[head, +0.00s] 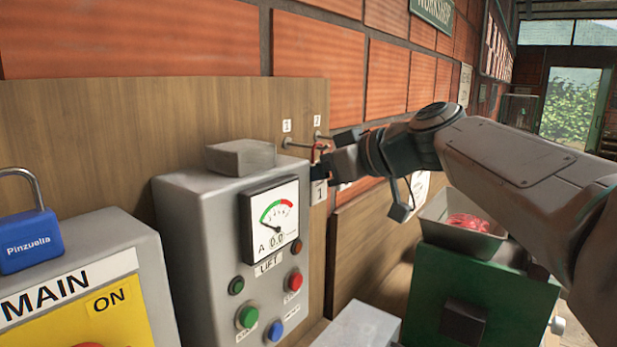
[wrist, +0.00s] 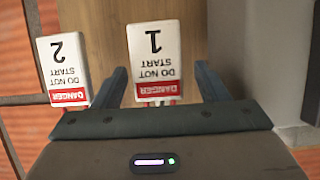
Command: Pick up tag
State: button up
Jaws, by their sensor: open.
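Two white tags with red DANGER bands and DO NOT START print show upside down in the wrist view. Tag 1 (wrist: 154,58) is in the middle, between the two dark fingers of my gripper (wrist: 160,72), with gaps on both sides. Tag 2 (wrist: 63,70) is at the left, outside the left finger. In the head view, a tag (head: 319,192) marked 1 shows at the wooden board, just below my gripper (head: 322,170). The gripper is open, and its fingertips are partly hidden there. Tag 2 cannot be made out in the head view.
Two hooks with small number labels (head: 287,126) stick out of the wooden board (head: 150,120). The grey LIFT control box (head: 190,235) stands close left of my gripper. A blue padlock (head: 30,241) is at the far left. A metal tray (head: 450,235) sits on a green machine (head: 500,290).

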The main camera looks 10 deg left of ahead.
jog(key=shift+c, duration=0.4)
jog(key=c, duration=1)
jog(key=shift+r, duration=0.1)
